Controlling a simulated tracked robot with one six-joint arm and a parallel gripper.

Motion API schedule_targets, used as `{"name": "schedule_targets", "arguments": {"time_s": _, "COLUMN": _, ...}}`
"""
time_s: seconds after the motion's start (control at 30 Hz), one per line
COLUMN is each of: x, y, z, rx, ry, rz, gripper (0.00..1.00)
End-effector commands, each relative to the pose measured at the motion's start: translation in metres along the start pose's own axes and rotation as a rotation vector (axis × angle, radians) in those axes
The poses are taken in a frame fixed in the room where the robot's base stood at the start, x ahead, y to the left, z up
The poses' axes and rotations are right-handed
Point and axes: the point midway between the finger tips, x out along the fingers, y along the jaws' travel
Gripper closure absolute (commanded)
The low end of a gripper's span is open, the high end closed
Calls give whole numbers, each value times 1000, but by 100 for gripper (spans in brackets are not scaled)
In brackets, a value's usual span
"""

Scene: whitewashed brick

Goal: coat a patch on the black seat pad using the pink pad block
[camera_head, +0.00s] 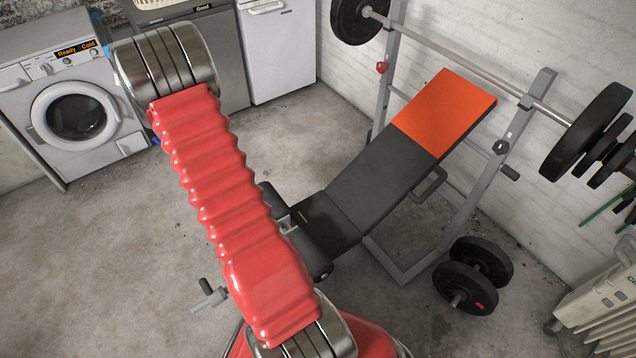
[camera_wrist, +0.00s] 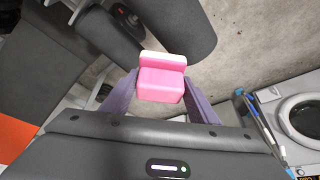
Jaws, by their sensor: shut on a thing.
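My gripper (camera_wrist: 160,92) shows in the wrist view, with its two purple fingers shut on the pink pad block (camera_wrist: 161,84). The block is bright pink with a paler top edge, and its far end points away from the wrist. In the head view my red arm hides the gripper and the block. The black seat pad (camera_head: 325,221) is the lower part of the weight bench in the head view, partly hidden by my arm. In the wrist view black padding (camera_wrist: 38,50) lies at the left, apart from the block; I cannot tell which part of it is the seat.
The bench's backrest (camera_head: 381,178) slopes up to an orange section (camera_head: 444,113). Dark foam rollers (camera_wrist: 178,28) lie just beyond the block. A barbell rack (camera_head: 470,190), loose dumbbell (camera_head: 467,287) and radiator (camera_head: 598,305) stand at the right. Bare floor (camera_head: 100,260) lies at the left.

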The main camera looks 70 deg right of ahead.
Motion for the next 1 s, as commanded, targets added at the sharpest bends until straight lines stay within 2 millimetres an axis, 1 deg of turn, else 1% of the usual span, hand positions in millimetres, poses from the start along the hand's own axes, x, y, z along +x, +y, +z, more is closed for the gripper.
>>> {"name": "schedule_targets", "arguments": {"time_s": 0.03, "x": 15, "y": 16, "z": -10, "rx": 62, "ry": -1, "rz": 30, "gripper": 64}}
{"name": "schedule_targets", "arguments": {"time_s": 0.17, "x": 48, "y": 54, "z": -31, "rx": 232, "ry": -2, "rz": 100, "gripper": 64}}
{"name": "schedule_targets", "arguments": {"time_s": 0.3, "x": 82, "y": 98, "z": -51, "rx": 412, "ry": -1, "rz": 173, "gripper": 64}}
{"name": "schedule_targets", "arguments": {"time_s": 0.37, "x": 96, "y": 118, "z": -58, "rx": 487, "ry": -2, "rz": 203, "gripper": 64}}
{"name": "schedule_targets", "arguments": {"time_s": 0.5, "x": 127, "y": 165, "z": -71, "rx": 660, "ry": -1, "rz": 275, "gripper": 64}}
{"name": "schedule_targets", "arguments": {"time_s": 0.7, "x": 167, "y": 235, "z": -82, "rx": 895, "ry": -1, "rz": 373, "gripper": 64}}
{"name": "schedule_targets", "arguments": {"time_s": 0.83, "x": 184, "y": 266, "z": -84, "rx": 1000, "ry": -1, "rz": 415, "gripper": 64}}
{"name": "schedule_targets", "arguments": {"time_s": 0.9, "x": 188, "y": 275, "z": -84, "rx": 1030, "ry": -1, "rz": 427, "gripper": 64}}
{"name": "schedule_targets", "arguments": {"time_s": 1.0, "x": 191, "y": 281, "z": -85, "rx": 1052, "ry": 0, "rz": 435, "gripper": 64}}
